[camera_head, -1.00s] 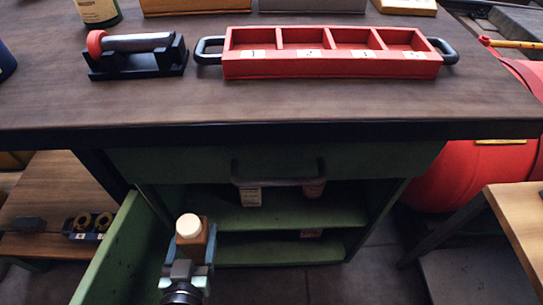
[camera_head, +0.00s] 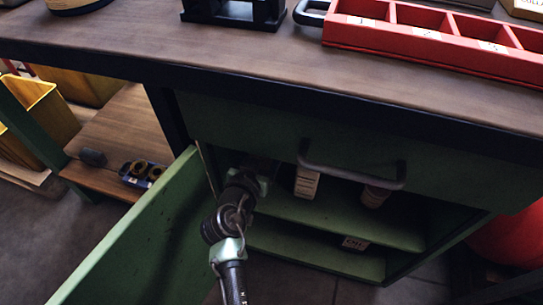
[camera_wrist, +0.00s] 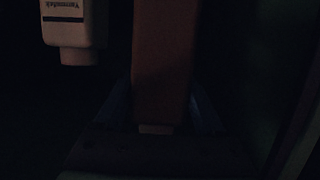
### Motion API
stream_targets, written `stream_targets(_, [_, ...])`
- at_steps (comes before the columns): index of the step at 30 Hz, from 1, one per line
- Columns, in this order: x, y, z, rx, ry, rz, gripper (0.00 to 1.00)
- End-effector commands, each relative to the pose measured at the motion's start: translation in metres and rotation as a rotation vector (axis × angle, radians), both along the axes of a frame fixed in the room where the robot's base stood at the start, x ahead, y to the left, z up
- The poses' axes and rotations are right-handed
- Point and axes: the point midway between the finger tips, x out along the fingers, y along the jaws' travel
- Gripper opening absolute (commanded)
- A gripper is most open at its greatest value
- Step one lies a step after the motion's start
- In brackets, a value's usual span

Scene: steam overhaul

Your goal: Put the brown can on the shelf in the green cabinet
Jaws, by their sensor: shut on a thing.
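The green cabinet (camera_head: 240,125) stands under the workbench, with its door (camera_head: 130,235) swung open to the left. Its shelf (camera_head: 330,217) shows inside, with a lower board beneath it. My gripper (camera_wrist: 160,105) is shut on the brown can (camera_wrist: 163,60), which stands between the blue fingers in the dark wrist view. In the head view my arm reaches into the left side of the cabinet opening above the shelf. The fingers and can are mostly hidden in shadow there. I cannot tell whether the can touches the shelf.
A pale labelled container (camera_head: 307,182) stands on the shelf to the right of my gripper; a white container (camera_wrist: 73,22) shows in the wrist view. Another container (camera_head: 375,195) stands further right, partly behind the drawer handle (camera_head: 350,174). A small labelled item (camera_head: 355,243) lies below.

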Motion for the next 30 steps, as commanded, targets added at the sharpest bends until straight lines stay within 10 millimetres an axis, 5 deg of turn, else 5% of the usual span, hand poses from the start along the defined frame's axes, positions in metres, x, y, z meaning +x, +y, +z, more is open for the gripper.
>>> stream_targets(7, [0.05, -0.016, -0.002, -0.001, -0.005, 0.001, 0.0])
stream_targets(16, [0.047, -0.015, -0.03, -0.002, -0.004, 0.002, 0.0])
stream_targets(23, [0.047, -0.015, -0.07, -0.002, -0.002, 0.002, 0.0])
stream_targets(30, [0.05, -0.016, -0.068, -0.001, -0.005, 0.002, 0.0])
